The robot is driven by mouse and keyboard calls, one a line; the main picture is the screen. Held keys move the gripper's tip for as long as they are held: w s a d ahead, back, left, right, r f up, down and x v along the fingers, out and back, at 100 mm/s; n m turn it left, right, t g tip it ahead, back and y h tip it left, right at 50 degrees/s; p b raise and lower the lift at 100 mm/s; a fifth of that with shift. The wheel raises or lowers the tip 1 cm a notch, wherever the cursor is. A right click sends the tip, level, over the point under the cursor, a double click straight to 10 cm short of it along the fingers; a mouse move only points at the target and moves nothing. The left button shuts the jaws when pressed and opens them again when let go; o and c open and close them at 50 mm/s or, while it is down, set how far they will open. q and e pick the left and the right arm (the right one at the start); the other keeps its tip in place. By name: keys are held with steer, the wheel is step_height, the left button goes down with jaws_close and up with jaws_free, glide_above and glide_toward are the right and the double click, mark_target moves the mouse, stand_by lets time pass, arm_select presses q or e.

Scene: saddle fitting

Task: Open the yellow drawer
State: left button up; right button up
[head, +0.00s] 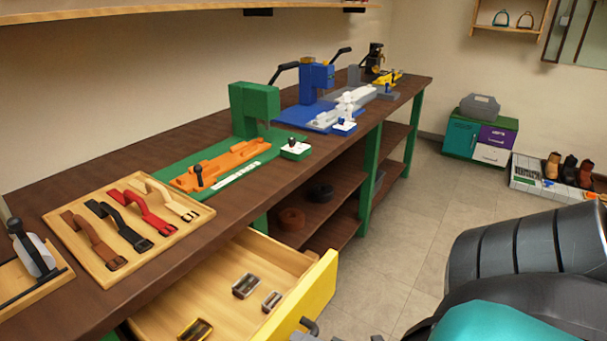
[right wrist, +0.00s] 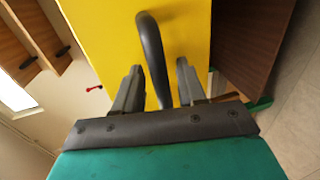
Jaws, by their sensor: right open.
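The yellow drawer (head: 308,297) under the workbench is pulled out in the head view, and its wooden inside shows with several small metal buckles in it. Its yellow front also fills the middle of the right wrist view (right wrist: 105,30). The dark curved handle (right wrist: 151,45) sits on that front, and part of it shows at the bottom of the head view (head: 309,325). My right gripper (right wrist: 159,67) is open, with one finger on each side of the handle. I cannot tell whether either finger touches it. My left gripper is not in view.
The brown workbench (head: 130,165) holds a wooden tray of straps (head: 70,240), a green press (head: 254,108) and a blue press (head: 317,82). Open shelves (head: 320,205) stand beside the drawer. The tiled floor (head: 420,210) to the right is clear up to my arm.

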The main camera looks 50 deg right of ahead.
steer(key=a+v, duration=0.1)
steer(key=v, duration=1.1)
steer(key=shift+d, duration=0.4)
steer(key=shift+s+r, duration=0.1)
steer(key=shift+s, duration=0.05)
